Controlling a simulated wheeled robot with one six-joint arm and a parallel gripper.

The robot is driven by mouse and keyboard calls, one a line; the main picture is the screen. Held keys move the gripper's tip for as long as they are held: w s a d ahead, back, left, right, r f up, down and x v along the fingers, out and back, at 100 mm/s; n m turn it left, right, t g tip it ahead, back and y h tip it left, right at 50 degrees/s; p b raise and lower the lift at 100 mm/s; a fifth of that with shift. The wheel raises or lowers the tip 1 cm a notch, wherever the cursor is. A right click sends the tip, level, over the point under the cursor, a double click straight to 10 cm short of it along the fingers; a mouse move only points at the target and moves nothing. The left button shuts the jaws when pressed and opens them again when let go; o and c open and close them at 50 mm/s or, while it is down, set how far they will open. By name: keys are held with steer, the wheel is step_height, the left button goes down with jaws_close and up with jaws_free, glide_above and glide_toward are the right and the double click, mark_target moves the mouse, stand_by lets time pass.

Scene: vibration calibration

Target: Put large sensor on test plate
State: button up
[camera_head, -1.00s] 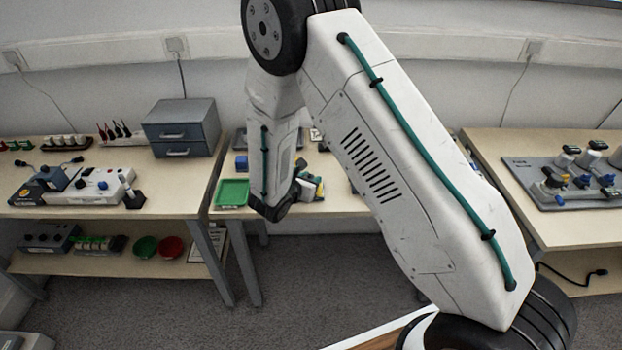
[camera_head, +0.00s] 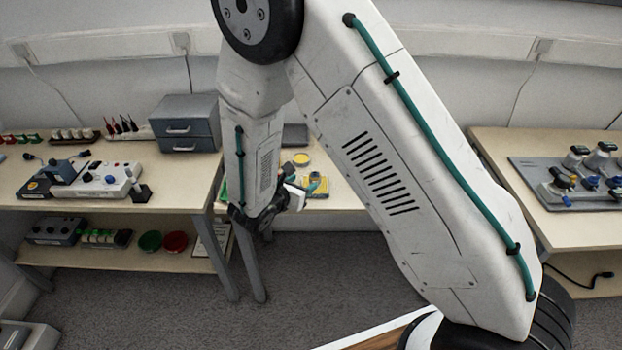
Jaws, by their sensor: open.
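My gripper (camera_head: 292,198) hangs at the front edge of the middle bench (camera_head: 345,200), left of the picture's centre. It is open, small in the picture and partly hidden by my own arm. Yellow and teal items (camera_head: 315,187) lie on the bench just behind and right of it. A round yellow piece (camera_head: 301,159) lies farther back. I cannot tell which thing is the large sensor or the test plate; my arm covers much of this bench.
The left bench holds a grey drawer cabinet (camera_head: 186,123), a white control box (camera_head: 105,180) and small tools. Its lower shelf holds a green bowl (camera_head: 150,241) and a red bowl (camera_head: 175,242). The right bench carries a grey panel with knobs (camera_head: 560,183).

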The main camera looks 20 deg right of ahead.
steer(key=s+d+r+m+g, duration=0.4)
steer(key=s+d+r+m, duration=0.25)
steer(key=r, duration=0.35)
steer(key=s+d+r+m+g, duration=0.45)
steer(key=s+r+m, duration=0.25)
steer(key=r, duration=0.2)
steer(key=s+r+m+y, duration=0.4)
steer(key=s+m+y, duration=0.1)
steer(key=s, duration=0.4)
steer(key=s+a+r+m+y, duration=0.1)
steer(key=s+r+m+y, duration=0.4)
steer(key=s+m, duration=0.3)
steer(key=shift+s+a+t, duration=0.2)
steer(key=shift+s+t, duration=0.15)
steer(key=shift+s, duration=0.7)
